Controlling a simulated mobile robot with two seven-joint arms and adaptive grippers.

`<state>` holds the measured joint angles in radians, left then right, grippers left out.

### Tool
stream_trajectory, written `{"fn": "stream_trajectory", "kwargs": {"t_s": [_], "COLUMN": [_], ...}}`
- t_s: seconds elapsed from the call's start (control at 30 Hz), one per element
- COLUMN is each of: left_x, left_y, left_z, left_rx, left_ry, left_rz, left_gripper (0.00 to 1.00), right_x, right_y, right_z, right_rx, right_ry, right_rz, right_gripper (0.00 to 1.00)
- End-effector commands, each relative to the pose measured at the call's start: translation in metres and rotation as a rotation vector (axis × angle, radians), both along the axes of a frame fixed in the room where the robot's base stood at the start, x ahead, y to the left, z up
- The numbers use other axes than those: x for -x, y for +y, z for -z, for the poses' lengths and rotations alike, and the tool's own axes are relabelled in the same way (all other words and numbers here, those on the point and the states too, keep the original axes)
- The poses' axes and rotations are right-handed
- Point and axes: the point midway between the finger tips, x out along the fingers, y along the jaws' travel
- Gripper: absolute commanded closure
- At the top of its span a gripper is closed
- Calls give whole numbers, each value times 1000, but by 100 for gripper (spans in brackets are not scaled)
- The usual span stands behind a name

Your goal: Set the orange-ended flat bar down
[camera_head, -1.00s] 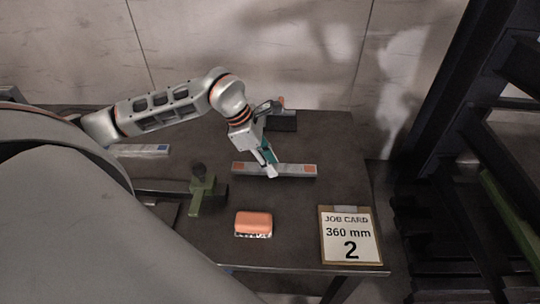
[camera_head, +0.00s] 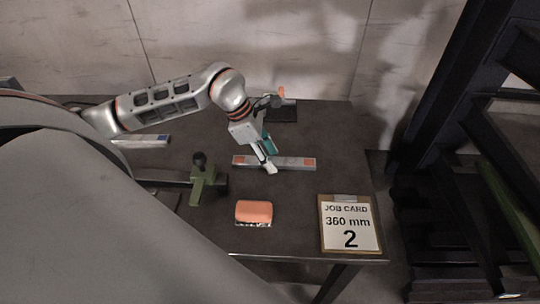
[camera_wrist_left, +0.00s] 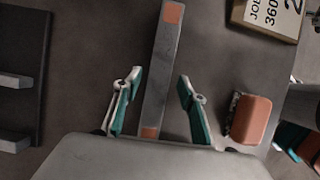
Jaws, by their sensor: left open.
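The orange-ended flat bar (camera_head: 292,163) is grey with an orange patch near each end. It lies flat on the dark table in the head view. In the left wrist view the bar (camera_wrist_left: 161,75) runs lengthwise between the spread fingers, with a gap on both sides. Part of the bar is hidden behind a finger in the head view.
A blue-ended bar (camera_head: 142,141) lies left under my arm. A green clamp-like fixture (camera_head: 200,184), an orange block (camera_head: 254,211) and a job card (camera_head: 349,226) reading 360 mm, 2 stand nearer the front. A dark rack (camera_head: 460,170) is at right.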

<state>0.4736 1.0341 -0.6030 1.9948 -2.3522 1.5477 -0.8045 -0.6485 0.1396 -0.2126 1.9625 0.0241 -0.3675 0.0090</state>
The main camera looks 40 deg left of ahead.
Motion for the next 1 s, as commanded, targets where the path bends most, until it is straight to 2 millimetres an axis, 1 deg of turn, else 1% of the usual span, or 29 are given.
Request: {"fn": "stream_trajectory", "kwargs": {"t_s": [0.17, 0.4, 0.5, 0.6, 0.77, 1.0], "left_x": [5, 16, 20, 23, 25, 26], "left_y": [10, 28, 33, 38, 41, 41], "left_z": [-24, -69, -85, -97, -107, -109], "left_rx": [-4, -4, -4, -3, -1, 0], "left_ry": [-4, -5, -4, -3, -3, -2], "left_rz": [0, -2, -2, -2, 0, 0], "left_gripper": [59, 59, 59, 59, 59, 59], "right_x": [0, 1, 1, 1, 1, 2], "right_y": [0, 0, 0, 0, 0, 0], "right_z": [2, 6, 8, 8, 9, 9], "right_rx": [0, 0, 0, 1, 0, 1], "right_ry": [0, 3, 3, 4, 4, 5], "right_rz": [0, 0, 0, 0, 0, 0], "right_gripper": [60, 60, 60, 60, 60, 60]}}
